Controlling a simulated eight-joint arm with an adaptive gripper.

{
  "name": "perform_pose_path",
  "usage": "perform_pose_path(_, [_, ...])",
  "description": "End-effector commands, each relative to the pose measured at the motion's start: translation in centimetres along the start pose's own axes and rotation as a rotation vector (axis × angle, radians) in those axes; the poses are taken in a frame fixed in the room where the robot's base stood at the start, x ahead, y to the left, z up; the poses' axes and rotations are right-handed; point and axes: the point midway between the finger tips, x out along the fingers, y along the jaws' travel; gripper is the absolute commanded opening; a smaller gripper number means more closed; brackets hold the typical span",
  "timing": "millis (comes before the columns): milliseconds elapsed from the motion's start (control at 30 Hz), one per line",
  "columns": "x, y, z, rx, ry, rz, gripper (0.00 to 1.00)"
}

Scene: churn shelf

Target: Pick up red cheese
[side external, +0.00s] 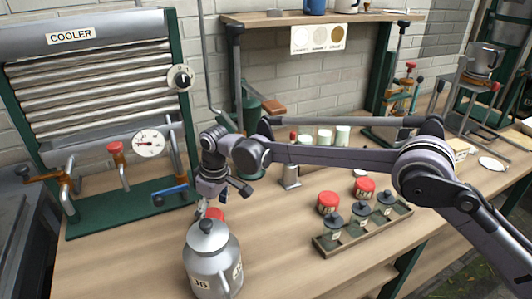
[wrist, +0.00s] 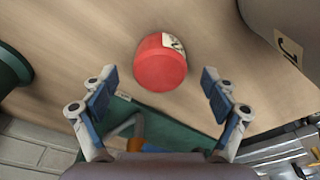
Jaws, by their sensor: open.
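A red cheese (wrist: 160,68), a short round block with a pale label on its side, lies on the wooden bench in the wrist view. It sits ahead of and between the fingertips of my gripper (wrist: 160,92), which is open and empty, with the fingers apart on either side. In the side external view the same red cheese (side external: 215,213) shows only in part behind the metal churn, just below my gripper (side external: 203,207). Two more red labelled rounds, one nearer (side external: 328,203) and one farther (side external: 364,187), stand on the bench to the right.
The metal churn (side external: 211,265) stands close beside the cheese; its body (wrist: 290,30) fills the wrist view's upper right corner. The cooler (side external: 120,215) on its green base is behind left. A tray (side external: 362,232) of dark-knobbed weights lies right. Bare bench lies between churn and tray.

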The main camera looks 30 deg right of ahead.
Motion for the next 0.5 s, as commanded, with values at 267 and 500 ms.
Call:
perform_pose_path(267, [3.2,0.0,-0.3,0.0,0.0,0.0,0.86])
perform_pose_path(500, [3.5,0.0,-0.2,0.0,0.0,0.0,0.86])
